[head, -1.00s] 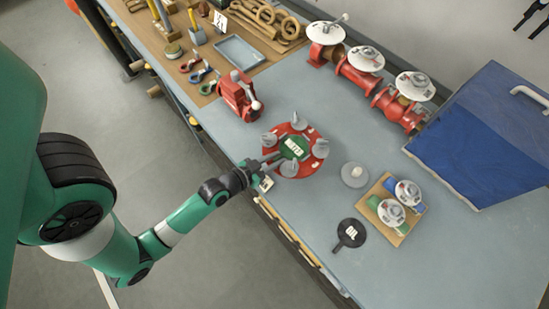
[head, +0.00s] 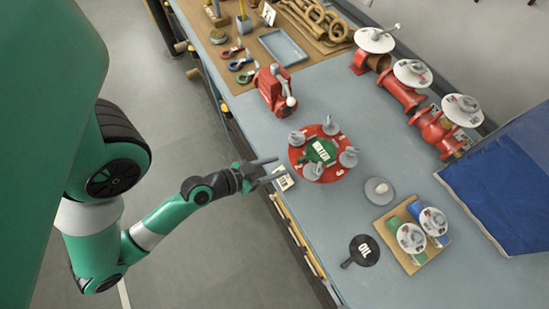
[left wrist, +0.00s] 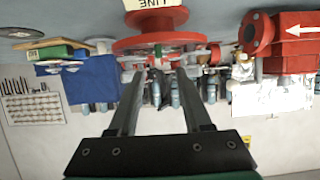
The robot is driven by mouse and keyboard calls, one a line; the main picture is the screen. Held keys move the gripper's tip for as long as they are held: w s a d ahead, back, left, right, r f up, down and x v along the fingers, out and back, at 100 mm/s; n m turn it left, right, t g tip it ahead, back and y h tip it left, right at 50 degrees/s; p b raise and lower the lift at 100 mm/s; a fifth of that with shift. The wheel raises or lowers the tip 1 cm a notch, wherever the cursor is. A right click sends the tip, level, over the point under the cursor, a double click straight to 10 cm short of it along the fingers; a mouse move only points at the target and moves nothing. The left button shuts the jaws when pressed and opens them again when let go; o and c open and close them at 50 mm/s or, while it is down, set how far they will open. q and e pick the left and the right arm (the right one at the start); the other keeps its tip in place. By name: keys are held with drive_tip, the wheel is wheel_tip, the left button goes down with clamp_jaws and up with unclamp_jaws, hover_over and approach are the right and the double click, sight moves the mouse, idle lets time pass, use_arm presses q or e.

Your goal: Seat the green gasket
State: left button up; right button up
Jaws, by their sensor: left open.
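A small green ring with a tab (head: 247,76), which looks like the green gasket, lies on the brown mat beside similar blue (head: 240,64) and red (head: 232,51) ones. A labelled green piece (head: 318,150) also sits in the middle of a round red stand (head: 325,173). My left gripper (head: 277,170) is open and empty, just left of this stand, with its fingers pointing towards it. In the left wrist view, the open fingers (left wrist: 160,78) frame nothing held, and the red stand (left wrist: 155,18) shows beyond them, upside down. My right gripper is out of view.
A red machine (head: 276,92) stands behind the stand. Red pipes (head: 400,92) with white discs line the back right. A grey disc (head: 378,191), a wooden tray (head: 411,264), a black OIL paddle (head: 363,251) and a blue box (head: 500,180) are to the right.

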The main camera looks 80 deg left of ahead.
use_arm(q)
drive_tip(key=shift+b+v, duration=0.6)
drive_tip(key=shift+v, duration=0.5)
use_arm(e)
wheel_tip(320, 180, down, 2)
